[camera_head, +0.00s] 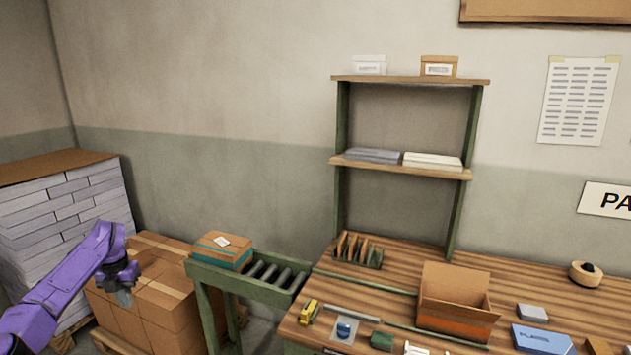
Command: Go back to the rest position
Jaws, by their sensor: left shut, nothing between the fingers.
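My left gripper (124,295) is on a purple arm that comes in from the left. It is shut and empty, and in the picture it lies in front of a large stack of brown cartons (165,310). It looks apart from the roller stand and the workbench. My right gripper is not in view.
A roller stand (205,276) carries a small taped carton (222,250). The wooden workbench (400,262) holds an open cardboard box (456,300), a blue box (542,340), a tape roll (585,275) and small items. A shelf (410,80) stands behind. White stacks (60,215) are at left.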

